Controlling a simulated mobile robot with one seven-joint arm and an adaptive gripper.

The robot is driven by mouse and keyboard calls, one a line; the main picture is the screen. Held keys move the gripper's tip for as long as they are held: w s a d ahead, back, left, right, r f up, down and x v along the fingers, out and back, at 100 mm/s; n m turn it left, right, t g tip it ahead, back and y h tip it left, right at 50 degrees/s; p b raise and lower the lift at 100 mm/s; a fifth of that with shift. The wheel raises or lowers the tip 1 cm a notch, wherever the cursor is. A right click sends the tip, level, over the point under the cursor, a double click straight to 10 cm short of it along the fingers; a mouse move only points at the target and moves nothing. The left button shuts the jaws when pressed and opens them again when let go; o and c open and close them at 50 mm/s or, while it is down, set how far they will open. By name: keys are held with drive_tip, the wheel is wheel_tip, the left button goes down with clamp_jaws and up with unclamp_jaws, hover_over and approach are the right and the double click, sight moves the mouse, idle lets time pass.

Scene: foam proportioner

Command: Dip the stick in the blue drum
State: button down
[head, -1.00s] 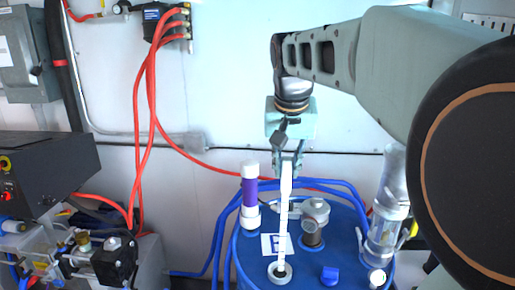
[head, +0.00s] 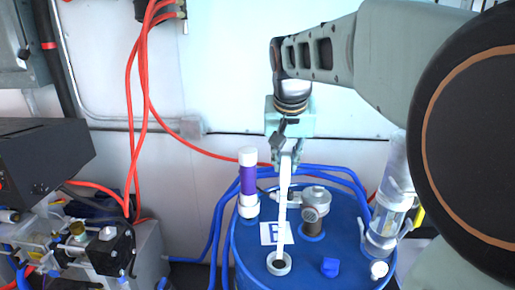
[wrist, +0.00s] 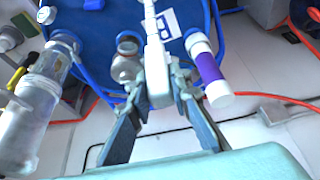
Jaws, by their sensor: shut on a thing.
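The blue drum (head: 345,235) stands at the lower middle of the head view. A white ring around a dark opening (head: 279,264) sits on its lid, near a label (head: 272,233). My gripper (head: 287,160) is shut on the top of a white stick (head: 284,205) above the drum. The stick hangs nearly upright, and its lower end meets the ring's opening in the picture. I cannot tell how far, if at all, the tip is inside. The wrist view shows the fingers (wrist: 160,95) closed around the stick's thick end.
A purple and white cylinder (head: 248,180) stands left of the stick. A metal fitting (head: 315,207) and a clear cylinder (head: 390,205) are to the right. Blue hoses loop behind the drum. Red hoses (head: 145,100) and a black-boxed machine (head: 45,155) are at left.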

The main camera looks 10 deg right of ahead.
sight(282, 228)
drive_tip(key=shift+f, duration=1.9)
drive_tip(key=shift+f+b, duration=7.7)
drive_tip(key=shift+f, duration=1.85)
drive_tip(key=shift+r, duration=0.15)
